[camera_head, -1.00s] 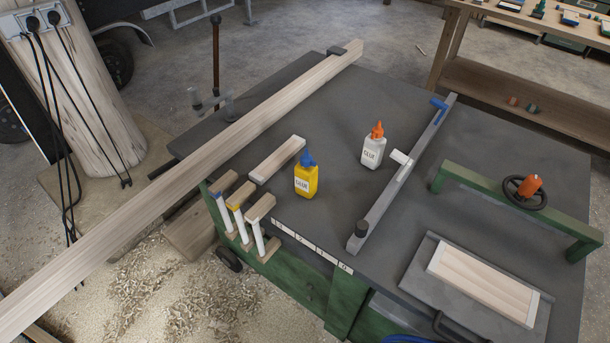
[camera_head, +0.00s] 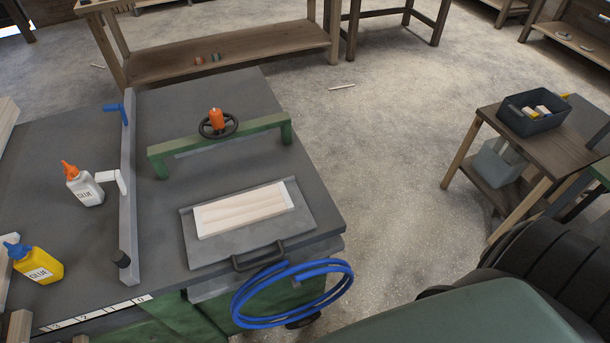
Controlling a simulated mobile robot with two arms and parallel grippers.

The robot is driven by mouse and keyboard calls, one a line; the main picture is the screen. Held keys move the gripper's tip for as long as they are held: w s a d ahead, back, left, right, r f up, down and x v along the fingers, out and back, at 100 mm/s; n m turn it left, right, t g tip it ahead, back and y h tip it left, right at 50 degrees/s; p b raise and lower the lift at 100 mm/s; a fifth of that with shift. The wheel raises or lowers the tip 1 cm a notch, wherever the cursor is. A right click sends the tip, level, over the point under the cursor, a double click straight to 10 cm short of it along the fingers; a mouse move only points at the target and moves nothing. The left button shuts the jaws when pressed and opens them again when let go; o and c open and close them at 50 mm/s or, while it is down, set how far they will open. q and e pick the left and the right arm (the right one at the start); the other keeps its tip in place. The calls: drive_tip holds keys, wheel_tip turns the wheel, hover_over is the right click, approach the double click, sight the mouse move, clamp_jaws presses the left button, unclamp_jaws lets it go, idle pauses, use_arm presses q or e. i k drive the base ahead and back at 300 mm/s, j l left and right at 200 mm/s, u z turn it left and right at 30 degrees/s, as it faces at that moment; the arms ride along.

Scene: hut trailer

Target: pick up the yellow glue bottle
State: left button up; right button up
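The yellow glue bottle (camera_head: 38,265) stands upright at the far left of the dark workbench top (camera_head: 90,240). It has a blue cap and a white label. A white glue bottle (camera_head: 84,187) with an orange cap stands a little behind it and to the right, beside a grey metal fence (camera_head: 128,200). Neither of my grippers shows in the head view.
A green clamp frame (camera_head: 222,140) with a black wheel and a tray with a pale wooden panel (camera_head: 243,208) are on the bench. A blue hose coil (camera_head: 292,293) hangs in front. A side table (camera_head: 550,145) with a dark bin stands right, past clear floor.

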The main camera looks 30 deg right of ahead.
sight(37, 265)
drive_tip(key=l+z, duration=0.15)
drive_tip(key=z, duration=0.15)
drive_tip(key=u, duration=1.35)
drive_tip(key=i+j+u, duration=0.15)
drive_tip(key=u, duration=0.3)
drive_tip(key=i+j+u, duration=0.1)
drive_tip(key=i+u, duration=0.15)
drive_tip(key=u, duration=0.2)
